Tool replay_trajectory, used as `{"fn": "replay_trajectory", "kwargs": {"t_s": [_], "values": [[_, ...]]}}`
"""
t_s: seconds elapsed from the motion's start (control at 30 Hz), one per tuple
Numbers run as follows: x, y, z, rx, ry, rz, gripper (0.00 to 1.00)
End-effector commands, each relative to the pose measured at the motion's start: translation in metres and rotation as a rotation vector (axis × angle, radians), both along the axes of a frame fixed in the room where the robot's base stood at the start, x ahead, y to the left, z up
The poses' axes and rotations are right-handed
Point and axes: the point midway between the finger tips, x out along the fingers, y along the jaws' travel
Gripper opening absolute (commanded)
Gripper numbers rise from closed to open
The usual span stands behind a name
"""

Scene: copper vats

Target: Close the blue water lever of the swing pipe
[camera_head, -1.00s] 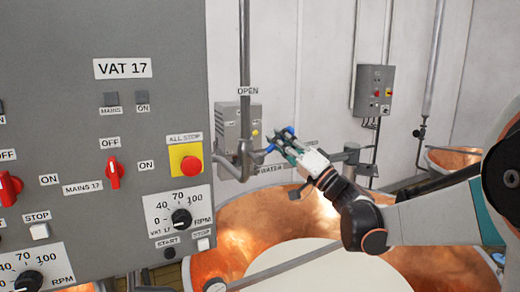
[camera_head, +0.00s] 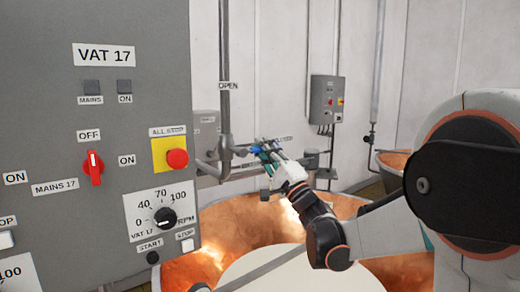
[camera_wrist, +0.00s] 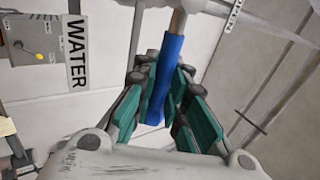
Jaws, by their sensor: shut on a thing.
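The blue lever (camera_wrist: 170,65) lies between the green-padded fingers of my gripper (camera_wrist: 158,84) in the wrist view. The fingers are shut around its blue sleeve. The lever's bare metal end runs up to a grey pipe at the top of that view. In the head view my gripper (camera_head: 266,152) is just right of the upright swing pipe (camera_head: 225,120) and its elbow. The fingers largely hide the lever there, and its exact angle is hard to tell. An OPEN label (camera_head: 228,85) is on the pipe above, and a WATER label (camera_wrist: 77,50) shows in the wrist view.
The VAT 17 control panel (camera_head: 105,20) fills the left of the head view. The open copper vat (camera_head: 225,235) lies below my arm. A grey wall box (camera_head: 322,100) and a thin upright pipe (camera_head: 377,80) stand behind. A second copper vat (camera_head: 393,160) is at right.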

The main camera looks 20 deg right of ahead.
Motion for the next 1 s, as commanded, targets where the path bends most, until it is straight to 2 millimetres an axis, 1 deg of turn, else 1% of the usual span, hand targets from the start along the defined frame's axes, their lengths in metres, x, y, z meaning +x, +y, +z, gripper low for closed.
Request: {"fn": "replay_trajectory", "kwargs": {"t_s": [0.03,0.4,0.43,0.47,0.5,0.87,1.0], "values": [[-0.0008,-0.0053,-0.004,0.006,0.007,-0.012,0.0],[-0.0012,-0.0052,-0.0053,0.009,0.009,-0.012,0.0],[-0.0013,-0.0053,-0.0053,0.009,0.009,-0.012,0.17],[-0.0013,-0.0053,-0.0053,0.009,0.009,-0.012,0.23],[-0.0012,-0.0051,-0.0052,0.01,0.009,-0.011,0.32],[-0.0015,-0.0024,-0.0038,0.008,0.005,-0.005,0.33],[-0.0105,-0.0051,-0.0099,0.008,0.006,-0.006,0.33]]}}
